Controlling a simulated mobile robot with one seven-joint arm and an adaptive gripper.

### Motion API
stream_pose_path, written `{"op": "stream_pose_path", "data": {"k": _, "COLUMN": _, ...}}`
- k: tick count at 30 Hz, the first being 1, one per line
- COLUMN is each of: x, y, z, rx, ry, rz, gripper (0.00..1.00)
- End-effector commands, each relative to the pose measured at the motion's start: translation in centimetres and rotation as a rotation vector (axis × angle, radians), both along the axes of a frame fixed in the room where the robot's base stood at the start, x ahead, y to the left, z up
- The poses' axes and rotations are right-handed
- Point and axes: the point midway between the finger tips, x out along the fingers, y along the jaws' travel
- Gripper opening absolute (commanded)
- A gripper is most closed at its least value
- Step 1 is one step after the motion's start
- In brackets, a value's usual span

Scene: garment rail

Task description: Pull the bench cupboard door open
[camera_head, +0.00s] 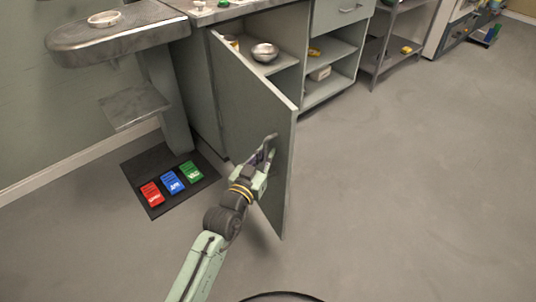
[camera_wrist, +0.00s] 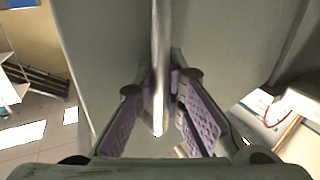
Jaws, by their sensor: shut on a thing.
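The bench cupboard door (camera_head: 250,115) is a grey-green panel that stands swung out wide from the bench, with the cupboard inside showing behind it. Its pale metal bar handle (camera_head: 272,139) is near the door's free edge. My gripper (camera_head: 266,152) is at this handle and shut on it. In the wrist view the handle (camera_wrist: 158,70) runs between the two purple-padded fingers of my gripper (camera_wrist: 162,115), and the door panel (camera_wrist: 105,40) fills the background. The exact contact of the pads with the bar is partly hidden.
A metal bowl (camera_head: 265,52) sits on a shelf in the cupboard. Open shelves (camera_head: 330,85) stand to the right. A dark mat (camera_head: 150,165) with red, blue and green packs lies left of the door, below a grey ledge (camera_head: 120,30). The floor (camera_head: 400,200) at right is clear.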

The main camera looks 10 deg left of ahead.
Motion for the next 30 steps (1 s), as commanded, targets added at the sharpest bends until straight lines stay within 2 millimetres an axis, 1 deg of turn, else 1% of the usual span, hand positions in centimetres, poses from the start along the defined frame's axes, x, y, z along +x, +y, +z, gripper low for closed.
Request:
{"op": "stream_pose_path", "data": {"k": 1, "x": -0.1, "y": -0.8, "z": -0.3, "rx": -0.005, "ry": 0.011, "rz": -0.016, "gripper": 0.0}}
{"op": "stream_pose_path", "data": {"k": 8, "x": -0.1, "y": -0.8, "z": -0.3, "rx": -0.005, "ry": 0.01, "rz": -0.015, "gripper": 0.0}}
{"op": "stream_pose_path", "data": {"k": 9, "x": -0.1, "y": -0.8, "z": -0.3, "rx": -0.005, "ry": 0.01, "rz": -0.015, "gripper": 0.13}}
{"op": "stream_pose_path", "data": {"k": 18, "x": -0.1, "y": -0.4, "z": -0.2, "rx": -0.003, "ry": 0.005, "rz": -0.007, "gripper": 0.31}}
{"op": "stream_pose_path", "data": {"k": 26, "x": 0.0, "y": -0.2, "z": 0.0, "rx": -0.002, "ry": 0.003, "rz": -0.004, "gripper": 0.31}}
{"op": "stream_pose_path", "data": {"k": 29, "x": 0.0, "y": -0.3, "z": 0.6, "rx": -0.003, "ry": 0.0, "rz": -0.005, "gripper": 0.31}}
{"op": "stream_pose_path", "data": {"k": 30, "x": 0.0, "y": -0.3, "z": 1.1, "rx": -0.003, "ry": -0.001, "rz": -0.005, "gripper": 0.31}}
